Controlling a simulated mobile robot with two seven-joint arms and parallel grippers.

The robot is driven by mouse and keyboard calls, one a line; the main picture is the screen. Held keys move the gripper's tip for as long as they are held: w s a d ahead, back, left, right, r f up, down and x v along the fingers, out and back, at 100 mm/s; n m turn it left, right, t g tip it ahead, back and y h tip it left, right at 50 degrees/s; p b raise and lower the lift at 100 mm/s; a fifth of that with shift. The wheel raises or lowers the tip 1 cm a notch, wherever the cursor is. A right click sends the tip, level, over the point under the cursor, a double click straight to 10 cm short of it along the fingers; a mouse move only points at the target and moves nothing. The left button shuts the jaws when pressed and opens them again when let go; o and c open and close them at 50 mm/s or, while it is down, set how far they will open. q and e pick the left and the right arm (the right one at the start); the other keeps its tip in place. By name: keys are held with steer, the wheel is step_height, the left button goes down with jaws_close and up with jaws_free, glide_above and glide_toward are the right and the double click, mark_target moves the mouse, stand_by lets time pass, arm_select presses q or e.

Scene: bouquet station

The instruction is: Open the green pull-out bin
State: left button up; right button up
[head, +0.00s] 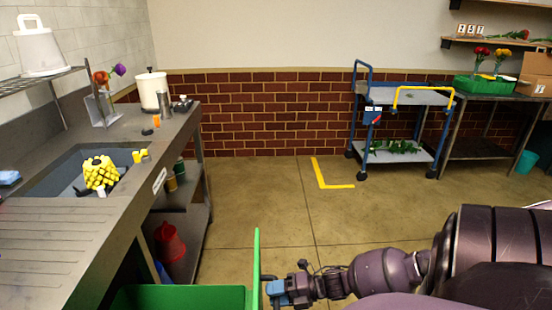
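The green pull-out bin (180,298) shows at the bottom of the head view, beside the counter and cut off by the lower edge. Its tall front panel (255,270) stands upright, seen nearly edge-on, and part of the bin's green body shows out past the counter. My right gripper (268,287) is at the outer side of this panel, with its fingertips touching it or very close. The handle and any grip on it are too small and too hidden to make out. My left gripper is not in view.
A metal counter (60,245) with a sink runs along the left. A red bucket (171,243) stands on its lower shelf. A blue-framed cart (405,97) and a metal table (490,92) stand at the back right. The middle floor is clear.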

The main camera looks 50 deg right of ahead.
steer(key=p+v, duration=0.1)
steer(key=v, duration=0.9)
steer(key=shift+s+d, duration=0.25)
steer(key=shift+s, duration=0.05)
